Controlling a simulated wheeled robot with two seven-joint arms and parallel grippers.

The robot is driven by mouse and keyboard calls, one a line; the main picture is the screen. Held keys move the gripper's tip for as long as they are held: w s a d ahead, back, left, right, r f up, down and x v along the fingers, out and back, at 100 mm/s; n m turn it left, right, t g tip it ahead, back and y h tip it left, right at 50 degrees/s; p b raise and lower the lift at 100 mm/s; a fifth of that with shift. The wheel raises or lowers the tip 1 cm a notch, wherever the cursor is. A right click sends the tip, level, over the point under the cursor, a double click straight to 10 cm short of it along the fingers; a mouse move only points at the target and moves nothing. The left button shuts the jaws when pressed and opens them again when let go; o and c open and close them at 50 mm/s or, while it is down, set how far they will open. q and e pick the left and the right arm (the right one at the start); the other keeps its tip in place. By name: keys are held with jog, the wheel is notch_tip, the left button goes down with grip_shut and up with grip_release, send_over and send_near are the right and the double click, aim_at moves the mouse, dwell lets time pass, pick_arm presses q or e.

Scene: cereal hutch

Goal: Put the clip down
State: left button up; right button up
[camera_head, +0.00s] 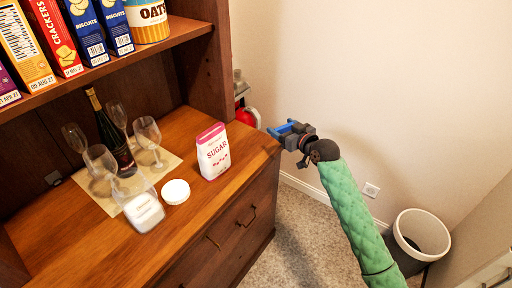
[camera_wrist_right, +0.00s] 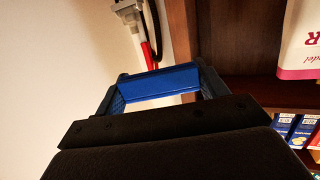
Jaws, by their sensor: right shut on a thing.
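My right gripper (camera_head: 284,129) is held out beyond the right end of the wooden hutch counter, in front of the pale wall. In the right wrist view my right gripper (camera_wrist_right: 160,85) has its two blue fingers apart, with a plain blue bar spanning between them. This bar, which looks like the clip (camera_wrist_right: 160,81), is held between the fingers. In the head view the clip is small and hard to tell from the blue fingers. My left gripper is not in view.
On the counter (camera_head: 225,187) stand a sugar bag (camera_head: 213,153), a white round lid (camera_head: 175,191), a white-filled jar (camera_head: 144,212), wine glasses and a dark bottle (camera_head: 114,143). Boxes fill the shelf above. A red extinguisher (camera_head: 248,114) is behind the gripper; a bin (camera_head: 418,237) stands right. The counter's front right is clear.

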jog(key=p, duration=0.2)
send_over(256, 146)
notch_tip(256, 146, down, 6)
jog(key=shift+f, duration=2.1)
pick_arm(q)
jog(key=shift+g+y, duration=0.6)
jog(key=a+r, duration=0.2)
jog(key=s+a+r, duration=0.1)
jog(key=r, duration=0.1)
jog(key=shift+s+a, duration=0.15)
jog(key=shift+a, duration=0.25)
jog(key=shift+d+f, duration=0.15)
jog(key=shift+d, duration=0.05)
pick_arm(e)
jog(key=shift+f, duration=0.1)
jog(key=o, duration=0.9)
jog(key=shift+o, duration=0.2)
